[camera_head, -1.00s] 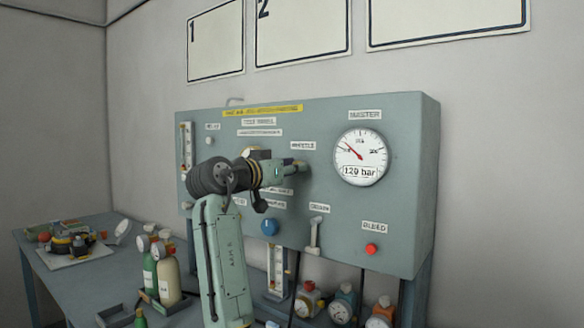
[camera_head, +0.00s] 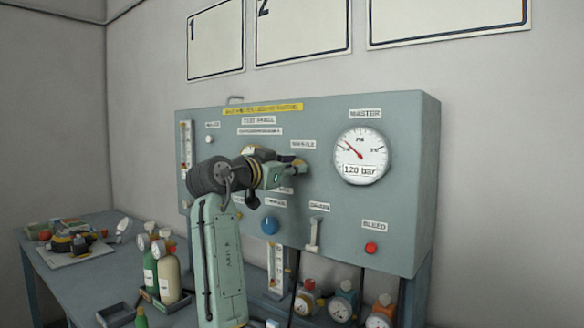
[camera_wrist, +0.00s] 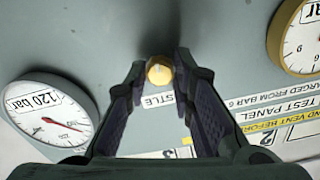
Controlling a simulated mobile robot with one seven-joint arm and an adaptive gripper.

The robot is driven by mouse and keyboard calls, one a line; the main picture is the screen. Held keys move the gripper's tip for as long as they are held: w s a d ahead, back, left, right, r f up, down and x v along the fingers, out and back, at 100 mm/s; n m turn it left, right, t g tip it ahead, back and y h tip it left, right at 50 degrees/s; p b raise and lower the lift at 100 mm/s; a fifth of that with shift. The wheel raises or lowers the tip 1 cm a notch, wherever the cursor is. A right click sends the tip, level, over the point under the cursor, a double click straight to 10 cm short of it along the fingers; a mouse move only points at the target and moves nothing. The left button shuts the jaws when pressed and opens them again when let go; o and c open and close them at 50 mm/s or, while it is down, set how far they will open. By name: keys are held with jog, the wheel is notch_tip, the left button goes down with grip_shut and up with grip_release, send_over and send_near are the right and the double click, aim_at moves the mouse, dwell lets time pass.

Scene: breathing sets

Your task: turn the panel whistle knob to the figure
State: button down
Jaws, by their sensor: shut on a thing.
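The whistle knob is a small round yellow knob (camera_wrist: 159,70) on the grey-green test panel (camera_head: 400,230). In the wrist view it sits between the tips of my gripper (camera_wrist: 157,78), which is shut on it. In the head view my gripper (camera_head: 297,168) reaches the panel just below the "WHISTLE" label (camera_head: 303,144) and hides the knob. The label is partly covered by a finger in the wrist view (camera_wrist: 158,100). Any figure or scale around the knob cannot be made out.
A red bleed button (camera_head: 371,248), a lever (camera_head: 314,234) and a blue knob (camera_head: 270,226) sit lower on the panel. Bottles (camera_head: 168,275) stand on the bench at left.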

jog(key=c, duration=1.4)
grip_release()
jog(key=v, duration=1.2)
jog(key=shift+a, duration=0.1)
